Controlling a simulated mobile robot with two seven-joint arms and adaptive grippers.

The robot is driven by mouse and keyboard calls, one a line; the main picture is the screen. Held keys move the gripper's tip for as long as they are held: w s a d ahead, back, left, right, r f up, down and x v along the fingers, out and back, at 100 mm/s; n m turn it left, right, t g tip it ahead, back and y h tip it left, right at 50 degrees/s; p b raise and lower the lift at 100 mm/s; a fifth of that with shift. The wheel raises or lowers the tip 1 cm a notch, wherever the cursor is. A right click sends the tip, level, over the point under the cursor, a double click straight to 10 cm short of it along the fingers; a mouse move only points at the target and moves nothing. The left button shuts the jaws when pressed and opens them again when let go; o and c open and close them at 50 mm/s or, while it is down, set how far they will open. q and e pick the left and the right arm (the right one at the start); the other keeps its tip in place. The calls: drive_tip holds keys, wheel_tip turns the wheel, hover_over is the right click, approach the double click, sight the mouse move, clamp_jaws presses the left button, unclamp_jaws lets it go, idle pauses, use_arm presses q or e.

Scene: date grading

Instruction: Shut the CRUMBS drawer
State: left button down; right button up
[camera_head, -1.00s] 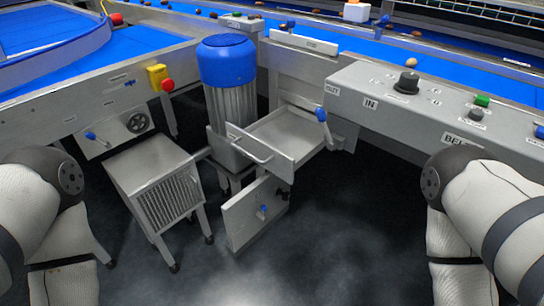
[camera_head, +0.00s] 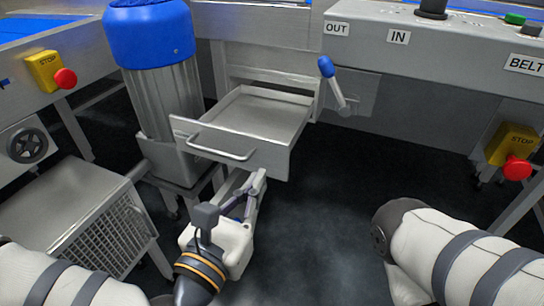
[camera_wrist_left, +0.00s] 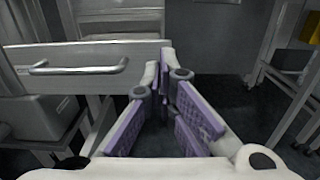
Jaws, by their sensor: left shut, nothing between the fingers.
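A grey metal drawer stands pulled out, its front panel (camera_head: 230,150) carrying a bar handle (camera_head: 222,150). Its tray is empty, and no CRUMBS label is readable on it. In the left wrist view the drawer front (camera_wrist_left: 45,85) spans the left side, with the handle (camera_wrist_left: 80,68) on it. My left gripper (camera_head: 258,180) is shut and empty, just below and in front of the drawer front's right part. In the left wrist view its fingertips (camera_wrist_left: 166,58) meet by the panel's right end; I cannot tell whether they touch it. My right gripper is out of view.
A blue-topped motor (camera_head: 155,80) stands left of the drawer. A vented box (camera_head: 75,210) is at lower left. A blue-knobbed lever (camera_head: 327,68) sits right of the drawer under the control panel (camera_head: 450,50). Dark floor right of the drawer is clear.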

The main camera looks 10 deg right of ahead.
sight(280, 145)
use_arm(q)
drive_tip(key=x, duration=0.8)
drive_tip(key=shift+w+d, duration=0.2)
drive_tip(key=shift+w, duration=0.15)
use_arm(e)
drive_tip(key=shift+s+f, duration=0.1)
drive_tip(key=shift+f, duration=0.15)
use_arm(q)
drive_tip(key=shift+f, duration=0.1)
